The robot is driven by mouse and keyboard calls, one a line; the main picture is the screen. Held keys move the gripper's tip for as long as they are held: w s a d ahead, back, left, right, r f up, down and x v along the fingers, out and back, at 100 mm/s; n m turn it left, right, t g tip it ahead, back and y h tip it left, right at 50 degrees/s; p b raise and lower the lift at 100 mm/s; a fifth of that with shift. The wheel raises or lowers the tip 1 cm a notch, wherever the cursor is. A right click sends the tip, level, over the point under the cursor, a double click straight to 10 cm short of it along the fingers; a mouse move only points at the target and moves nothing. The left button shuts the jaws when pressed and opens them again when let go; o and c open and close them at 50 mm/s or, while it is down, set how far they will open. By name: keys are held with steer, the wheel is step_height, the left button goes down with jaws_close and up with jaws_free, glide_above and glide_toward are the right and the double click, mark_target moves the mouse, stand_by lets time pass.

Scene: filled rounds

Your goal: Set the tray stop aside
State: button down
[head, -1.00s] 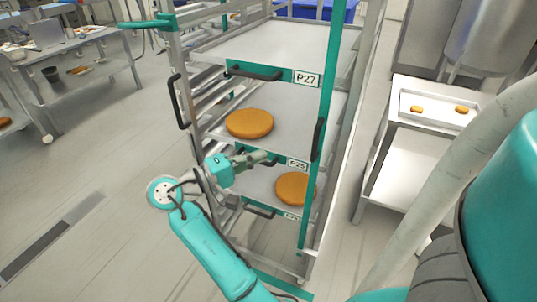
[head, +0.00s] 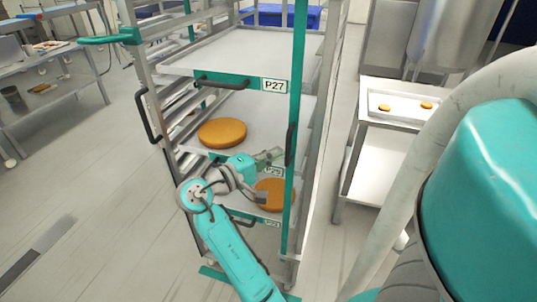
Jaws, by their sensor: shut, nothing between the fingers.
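The metal tray rack stands in front of me with trays labelled P27 (head: 240,84), P25 and P23. A teal upright bar (head: 299,110) with a dark handle (head: 291,144) runs down the rack's right front; it looks like the tray stop, but I cannot be sure. My gripper (head: 272,156) is shut and empty, in front of the P25 tray's front edge, with its tip close to the left of the teal bar. I cannot tell whether they touch. My arm hides part of the lower trays.
A large orange round (head: 222,132) lies on the P25 tray and another (head: 272,192) on the tray below. A teal arm (head: 110,39) sticks out left at the rack's top. A side table (head: 350,150) stands right, a workbench (head: 70,85) left.

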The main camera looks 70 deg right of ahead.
steer(key=s, duration=0.6)
steer(key=shift+d, duration=0.25)
